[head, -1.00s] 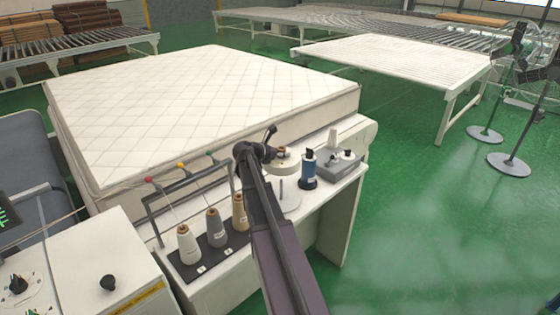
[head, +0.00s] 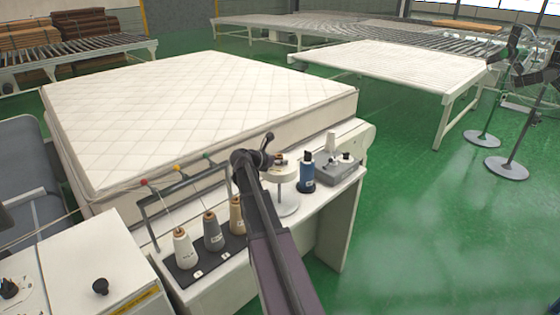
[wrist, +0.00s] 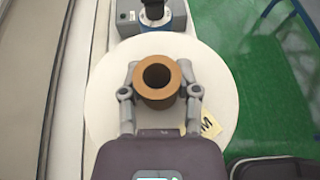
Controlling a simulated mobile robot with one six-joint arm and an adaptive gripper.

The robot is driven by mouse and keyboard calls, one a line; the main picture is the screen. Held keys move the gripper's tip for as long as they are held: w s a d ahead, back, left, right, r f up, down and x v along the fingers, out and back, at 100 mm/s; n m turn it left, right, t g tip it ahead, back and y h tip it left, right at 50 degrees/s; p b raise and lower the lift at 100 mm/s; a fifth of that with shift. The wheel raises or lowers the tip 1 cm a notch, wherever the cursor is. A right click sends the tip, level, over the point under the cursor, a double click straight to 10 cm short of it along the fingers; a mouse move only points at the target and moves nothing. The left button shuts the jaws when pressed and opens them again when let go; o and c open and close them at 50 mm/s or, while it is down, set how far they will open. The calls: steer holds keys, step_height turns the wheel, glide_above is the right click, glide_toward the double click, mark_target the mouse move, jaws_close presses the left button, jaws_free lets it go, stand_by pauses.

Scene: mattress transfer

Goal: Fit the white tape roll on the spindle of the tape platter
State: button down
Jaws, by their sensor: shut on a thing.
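The white tape roll (head: 285,174) is a thick white ring, held level above the tape platter. In the wrist view the roll (wrist: 105,95) fills the middle as a wide white disc with a brown core (wrist: 173,99) and a tag marked M. My gripper (wrist: 158,85) is shut on this core, one finger on each side. The tape platter (head: 290,208) is a pale round plate on the white bench, below the roll. A short part of its spindle (head: 286,190) shows between roll and platter. I cannot tell whether the spindle tip is inside the core.
A dark blue spool (head: 306,172) and a grey box (head: 339,170) stand just right of the platter. Several thread cones (head: 213,232) stand on a dark base to the left, under a thread frame. The mattress (head: 200,115) lies behind the bench (head: 322,205).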

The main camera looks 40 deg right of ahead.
mark_target(280, 168)
steer(key=shift+f+b, duration=1.6)
steer(key=shift+f, duration=0.25)
steer(key=shift+f+b, duration=3.35)
steer(key=shift+f, duration=0.05)
stand_by(1.1)
